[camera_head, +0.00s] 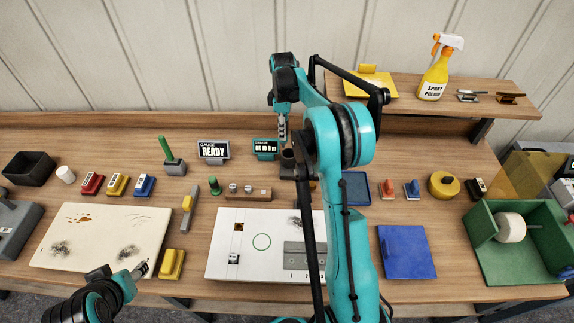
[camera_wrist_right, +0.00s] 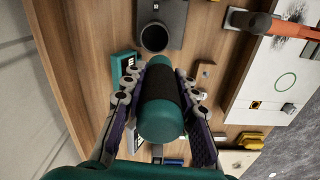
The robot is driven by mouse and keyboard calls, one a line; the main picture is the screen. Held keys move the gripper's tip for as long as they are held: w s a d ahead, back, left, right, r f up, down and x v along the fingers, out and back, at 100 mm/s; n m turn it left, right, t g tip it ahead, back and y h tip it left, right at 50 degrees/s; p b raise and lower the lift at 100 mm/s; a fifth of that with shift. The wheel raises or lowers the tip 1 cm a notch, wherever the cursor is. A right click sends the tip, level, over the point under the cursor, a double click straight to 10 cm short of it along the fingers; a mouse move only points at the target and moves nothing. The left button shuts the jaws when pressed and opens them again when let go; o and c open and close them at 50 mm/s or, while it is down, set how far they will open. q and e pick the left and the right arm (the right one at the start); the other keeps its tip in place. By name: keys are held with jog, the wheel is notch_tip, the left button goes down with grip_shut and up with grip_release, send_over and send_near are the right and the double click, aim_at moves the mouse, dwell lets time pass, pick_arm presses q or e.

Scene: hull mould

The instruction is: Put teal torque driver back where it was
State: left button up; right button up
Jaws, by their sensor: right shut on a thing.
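The teal torque driver (camera_wrist_right: 163,120), with a black grip band, is held between the fingers of my right gripper (camera_wrist_right: 158,95) in the right wrist view. A dark holder with a round opening (camera_wrist_right: 155,37) lies just beyond the driver, apart from it in the picture. In the head view my right gripper (camera_head: 283,128) is above the dark holder (camera_head: 288,158), and my arm hides much of this area. The driver is hard to make out there. My left gripper (camera_head: 142,269) is low at the left, by the stained white panel; its jaw opening is unclear.
A teal display box (camera_head: 265,147) and the "READY" gauge (camera_head: 213,150) stand left of the holder. A wooden block with small parts (camera_head: 247,193) and a white panel (camera_head: 226,262) lie in front. A shelf (camera_head: 465,82) carries a spray bottle (camera_head: 435,75).

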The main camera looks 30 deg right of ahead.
jog(key=shift+d+f+b, duration=0.2)
jog(key=shift+d+f, duration=0.2)
jog(key=shift+f, duration=1.3)
jog(key=shift+d+f+b, duration=0.25)
jog(key=shift+d+f, duration=0.1)
jog(key=shift+f, duration=1.3)
jog(key=shift+d+f+b, duration=0.2)
jog(key=shift+d+f, duration=0.2)
jog(key=shift+f, duration=1.3)
jog(key=shift+s+f, duration=0.1)
jog(key=o, duration=1.1)
